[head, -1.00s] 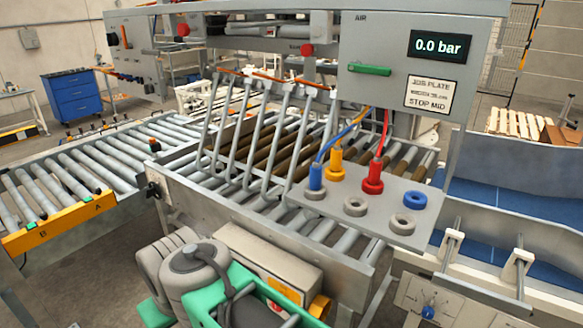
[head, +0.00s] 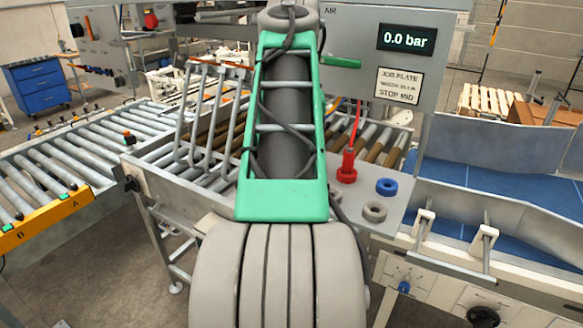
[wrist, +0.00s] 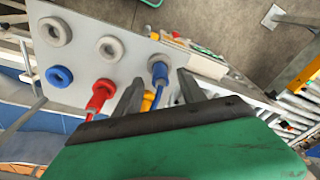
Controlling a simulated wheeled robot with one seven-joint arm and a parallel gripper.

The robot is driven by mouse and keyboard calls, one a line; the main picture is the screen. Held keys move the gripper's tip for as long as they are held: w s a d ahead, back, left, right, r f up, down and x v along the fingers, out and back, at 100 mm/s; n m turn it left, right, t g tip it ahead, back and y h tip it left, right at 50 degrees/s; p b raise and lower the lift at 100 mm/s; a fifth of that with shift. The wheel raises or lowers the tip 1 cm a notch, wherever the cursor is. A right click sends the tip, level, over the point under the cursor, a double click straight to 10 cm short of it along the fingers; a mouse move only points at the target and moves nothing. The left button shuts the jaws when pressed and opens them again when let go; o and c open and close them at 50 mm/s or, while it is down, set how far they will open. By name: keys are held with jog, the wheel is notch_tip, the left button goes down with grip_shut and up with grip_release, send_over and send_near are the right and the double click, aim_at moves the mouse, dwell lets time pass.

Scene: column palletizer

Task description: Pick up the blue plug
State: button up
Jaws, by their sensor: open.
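The blue plug (wrist: 160,74) stands in a socket of the grey plate (wrist: 85,72) in the wrist view. My gripper (wrist: 158,78) is open, with one finger on each side of the blue plug in that picture; I cannot tell how far above it the fingertips are. The yellow plug (wrist: 147,100) shows between the fingers, nearer the gripper body. The red plug (wrist: 103,92) is left of the left finger. In the head view my arm hides the blue plug, the yellow plug and the gripper.
The plate has a blue ring (head: 386,187) and grey rings (wrist: 110,48) (wrist: 55,31) free of plugs. A red hose (head: 356,125) rises from the red plug to the panel (head: 395,20), which reads 0.0 bar. Bent metal bars (head: 200,125) stand left of my arm.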

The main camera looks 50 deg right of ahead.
notch_tip(320, 180, down, 2)
jog(key=shift+w+d+f, duration=0.1)
jog(key=shift+w, duration=0.05)
jog(key=shift+c, duration=0.6)
grip_shut()
